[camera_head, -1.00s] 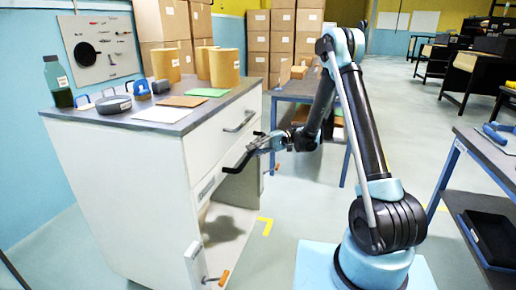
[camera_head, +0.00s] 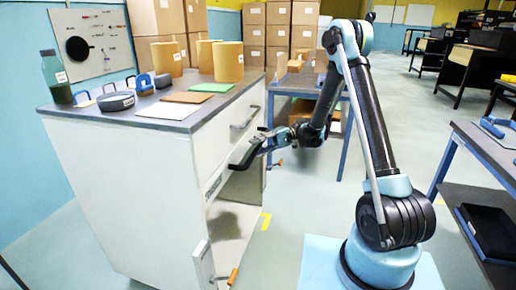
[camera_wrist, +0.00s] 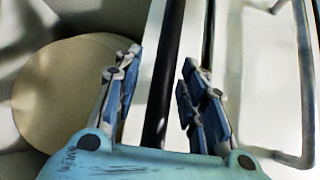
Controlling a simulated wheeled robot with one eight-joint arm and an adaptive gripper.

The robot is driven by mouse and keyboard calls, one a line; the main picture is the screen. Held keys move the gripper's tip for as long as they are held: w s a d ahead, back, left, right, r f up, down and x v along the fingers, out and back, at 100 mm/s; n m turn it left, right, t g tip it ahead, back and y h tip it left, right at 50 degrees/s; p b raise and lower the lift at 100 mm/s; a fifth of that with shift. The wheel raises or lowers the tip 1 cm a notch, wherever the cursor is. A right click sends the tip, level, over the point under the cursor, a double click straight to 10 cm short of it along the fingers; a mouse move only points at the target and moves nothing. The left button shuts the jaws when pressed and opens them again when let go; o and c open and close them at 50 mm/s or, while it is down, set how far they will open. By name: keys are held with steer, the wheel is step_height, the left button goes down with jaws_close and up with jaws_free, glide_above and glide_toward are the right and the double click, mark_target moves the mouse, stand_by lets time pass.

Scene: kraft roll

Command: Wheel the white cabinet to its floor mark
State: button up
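The white cabinet (camera_head: 120,200) stands at the left with a grey top. A black bar handle (camera_head: 247,155) sticks out from its front; a black bar (camera_wrist: 161,100) also runs between my fingers in the wrist view. My gripper (camera_head: 262,143) is at this handle. In the wrist view my gripper (camera_wrist: 160,92) has its two fingers apart, one on each side of the bar, with gaps showing. A yellow corner line (camera_head: 265,221) is on the floor just beyond the cabinet's front; the rest of any mark is hidden.
Kraft rolls (camera_head: 228,61), a bottle (camera_head: 56,80) and a round grey device (camera_head: 116,101) stand on the cabinet top. A blue-legged table (camera_head: 340,140) is behind my arm. Another workbench (camera_head: 485,150) is at the right. Stacked boxes (camera_head: 280,35) fill the back; floor between is clear.

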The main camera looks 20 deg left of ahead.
steer(key=shift+w, duration=0.1)
steer(key=shift+w+d+r, duration=0.1)
steer(key=shift+w+d, duration=0.25)
steer(key=f+v, duration=0.1)
steer(key=v, duration=0.5)
steer(key=shift+d+r, duration=0.2)
steer(key=shift+r, duration=0.25)
steer(key=shift+w+r, duration=0.1)
steer(key=shift+w, duration=0.05)
